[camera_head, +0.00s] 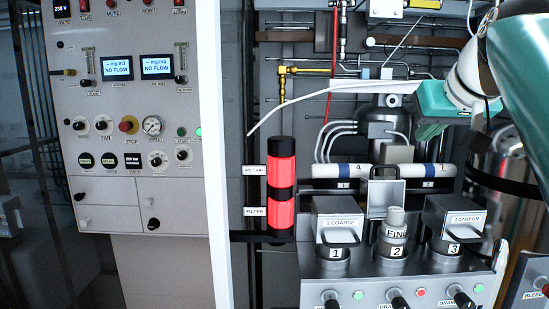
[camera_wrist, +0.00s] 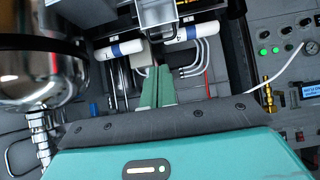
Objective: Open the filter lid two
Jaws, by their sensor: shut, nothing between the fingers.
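The filter lid two (camera_head: 384,197) stands raised behind filter two, with its dark handle at the top. Below it the filter cartridge marked FINE (camera_head: 395,228) shows uncovered above the label 2. Lid one, marked COARSE (camera_head: 337,207), and lid three, marked CARBON (camera_head: 455,215), lie closed on either side. My gripper (camera_wrist: 157,75) has its two green fingers together and empty in the wrist view. In the head view its teal body (camera_head: 440,103) is above and to the right of lid two, apart from it; the fingertips are not clear there.
White tubes with blue bands (camera_head: 341,171) run behind the lids. A red-lit signal column (camera_head: 281,213) stands left of filter one. A white post (camera_head: 212,150) separates the gauge panel (camera_head: 120,110). Black knobs (camera_head: 398,301) line the front below the filters.

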